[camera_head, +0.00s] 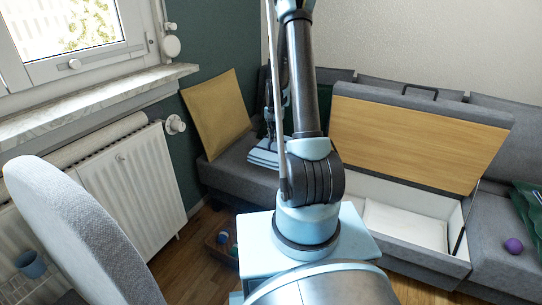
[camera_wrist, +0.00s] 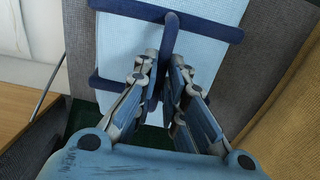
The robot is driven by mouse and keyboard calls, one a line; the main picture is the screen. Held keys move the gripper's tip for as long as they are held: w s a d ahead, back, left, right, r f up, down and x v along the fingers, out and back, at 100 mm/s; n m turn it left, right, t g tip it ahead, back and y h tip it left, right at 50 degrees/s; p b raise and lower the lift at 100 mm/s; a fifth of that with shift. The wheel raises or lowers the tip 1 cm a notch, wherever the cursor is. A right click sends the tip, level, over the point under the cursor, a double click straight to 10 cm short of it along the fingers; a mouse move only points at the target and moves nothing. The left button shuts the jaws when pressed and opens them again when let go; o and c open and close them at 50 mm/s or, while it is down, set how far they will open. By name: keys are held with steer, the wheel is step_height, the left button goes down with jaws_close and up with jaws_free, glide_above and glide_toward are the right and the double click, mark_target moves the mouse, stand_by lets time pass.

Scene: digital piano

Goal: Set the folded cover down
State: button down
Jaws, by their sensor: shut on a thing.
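The folded cover (camera_head: 263,152) is light blue with dark blue bands. In the head view it shows at the left part of the grey sofa, partly hidden behind my arm. In the wrist view the cover (camera_wrist: 120,50) lies beyond my fingers, with dark blue straps across it. My gripper (camera_wrist: 166,62) is shut on the cover at its dark blue middle strap. In the head view my gripper (camera_head: 272,108) is above the cover, partly hidden by my arm. I cannot tell whether the cover touches the seat.
A mustard cushion (camera_head: 216,112) leans at the sofa's left end. Right of my arm, an open storage box (camera_head: 405,225) has its wooden lid (camera_head: 415,135) raised. A purple ball (camera_head: 514,245) and green cloth (camera_head: 528,205) lie at the right.

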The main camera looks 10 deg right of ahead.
mark_target(274, 145)
steer(key=shift+f, duration=3.95)
steer(key=c, duration=1.7)
jaws_free()
steer(key=shift+f, duration=0.1)
steer(key=shift+o, duration=0.2)
